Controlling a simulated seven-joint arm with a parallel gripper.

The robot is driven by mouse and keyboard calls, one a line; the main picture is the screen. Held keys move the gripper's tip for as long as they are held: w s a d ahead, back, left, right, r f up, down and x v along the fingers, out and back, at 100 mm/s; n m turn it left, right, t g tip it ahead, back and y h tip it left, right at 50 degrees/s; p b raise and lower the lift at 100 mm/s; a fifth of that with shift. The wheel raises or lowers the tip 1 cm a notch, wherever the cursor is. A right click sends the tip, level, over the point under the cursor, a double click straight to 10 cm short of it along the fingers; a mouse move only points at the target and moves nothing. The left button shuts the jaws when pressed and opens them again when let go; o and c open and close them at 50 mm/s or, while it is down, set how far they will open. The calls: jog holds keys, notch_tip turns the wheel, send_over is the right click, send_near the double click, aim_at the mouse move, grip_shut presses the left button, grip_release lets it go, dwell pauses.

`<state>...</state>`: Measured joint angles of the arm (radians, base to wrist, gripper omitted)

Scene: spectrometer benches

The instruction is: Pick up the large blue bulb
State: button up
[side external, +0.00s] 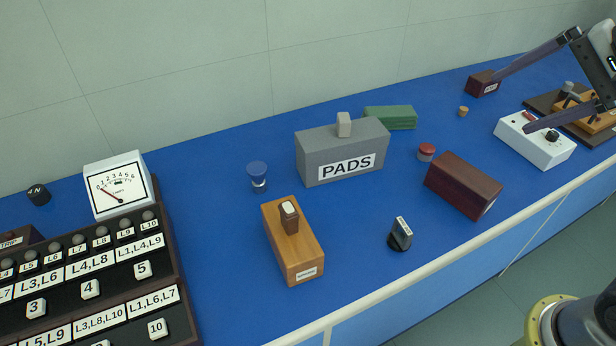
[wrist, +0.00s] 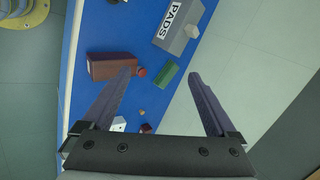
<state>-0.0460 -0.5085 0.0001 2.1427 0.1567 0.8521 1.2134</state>
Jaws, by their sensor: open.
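The large blue bulb (side external: 257,171) stands upright on the blue bench in the side view, left of the grey PADS box. It has a rounded blue top and a narrower, shiny lower part. I cannot make it out in the wrist view. My gripper (side external: 512,103) is at the far right of the side view, well away from the bulb. Its two long fingers are spread wide with nothing held between them; they also show in the wrist view (wrist: 163,74).
The PADS box (side external: 308,165), a wooden block (side external: 298,255), a dark clip-like object (side external: 399,236) and a meter (side external: 118,186) surround the bulb. A maroon block (side external: 463,185), red-topped piece (side external: 426,152), green block (side external: 391,117) and white box (side external: 535,143) lie toward my gripper.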

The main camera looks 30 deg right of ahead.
jog(key=w+a+r+m+y, duration=0.1)
jog(key=w+a+m, duration=0.2)
jog(key=w, duration=0.3)
jog(key=w+a+r+m+y, duration=0.1)
jog(key=w+a+r+m, duration=0.1)
jog(key=w+a+m, duration=0.3)
jog(key=m+g+y, duration=0.1)
jog(key=m+g, duration=0.2)
jog(key=g, duration=0.1)
send_over(257, 167)
jog(key=s+d, duration=0.4)
jog(key=d, duration=0.2)
notch_tip(257, 167, down, 20)
jog(key=x, duration=0.6)
jog(key=shift+w+a+f, duration=0.15)
jog(key=shift+w+a, duration=0.05)
jog(key=shift+a, duration=0.2)
jog(key=shift+a+x, duration=0.15)
jog(key=shift+x, duration=1.35)
jog(key=shift+a+x, duration=0.15)
jog(key=shift+x, duration=1.4)
jog(key=shift+w+r, duration=0.15)
jog(key=shift+r, duration=0.05)
jog(key=c, duration=1.5)
jog(key=shift+o, duration=0.2)
